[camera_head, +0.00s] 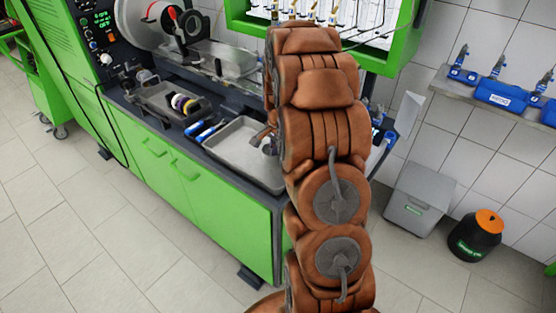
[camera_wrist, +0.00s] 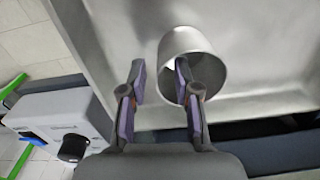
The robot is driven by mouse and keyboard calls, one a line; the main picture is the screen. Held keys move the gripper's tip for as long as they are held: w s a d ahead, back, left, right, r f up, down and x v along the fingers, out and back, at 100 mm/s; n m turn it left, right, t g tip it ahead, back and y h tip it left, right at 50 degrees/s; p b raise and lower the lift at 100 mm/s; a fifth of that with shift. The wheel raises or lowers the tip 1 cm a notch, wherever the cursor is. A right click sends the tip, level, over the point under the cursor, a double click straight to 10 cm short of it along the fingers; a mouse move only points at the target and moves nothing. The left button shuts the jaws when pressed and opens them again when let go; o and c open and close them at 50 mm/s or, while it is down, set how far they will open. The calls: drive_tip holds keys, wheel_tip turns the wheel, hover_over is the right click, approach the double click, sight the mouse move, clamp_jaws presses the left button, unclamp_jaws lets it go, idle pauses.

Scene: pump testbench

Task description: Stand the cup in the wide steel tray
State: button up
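The cup (camera_wrist: 212,75) is a plain grey metal cylinder. In the wrist view it overlaps the wide steel tray (camera_wrist: 108,45); I cannot tell whether it rests on the tray floor. In the head view the tray (camera_head: 228,150) lies on the bench top, and the cup (camera_head: 268,149) shows small at its right end, partly hidden by my arm. My gripper (camera_wrist: 160,75) has its fingers apart. The right finger overlaps the cup's mouth, and the left finger is outside the cup, on its left. Contact with the cup wall is not clear.
Blue-handled tools (camera_head: 205,131) lie left of the wide tray. A smaller tray (camera_head: 160,97) with tape rolls (camera_head: 184,103) is further left. A large machine (camera_head: 165,30) stands behind. A grey bin (camera_head: 415,196) and a black-orange container (camera_head: 477,236) stand on the floor at right.

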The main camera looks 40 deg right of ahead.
wheel_tip(320, 180, up, 9)
drive_tip(key=shift+f+b, duration=0.15)
drive_tip(key=shift+b, duration=0.9)
drive_tip(key=shift+s+r, duration=0.15)
drive_tip(key=shift+r, duration=0.55)
drive_tip(key=s+a+r+n, duration=0.3)
drive_tip(key=s+a+n, duration=0.15)
drive_tip(key=a, duration=0.65)
drive_tip(key=s+a+n+g, duration=0.1)
drive_tip(key=s+a+n, duration=0.5)
drive_tip(key=s, duration=0.7)
drive_tip(key=s+a+f+n+g, duration=0.1)
drive_tip(key=s+a+n, duration=0.5)
drive_tip(key=s+a, duration=0.4)
drive_tip(key=s, duration=0.3)
drive_tip(key=shift+f, duration=0.3)
drive_tip(key=shift+a, duration=0.1)
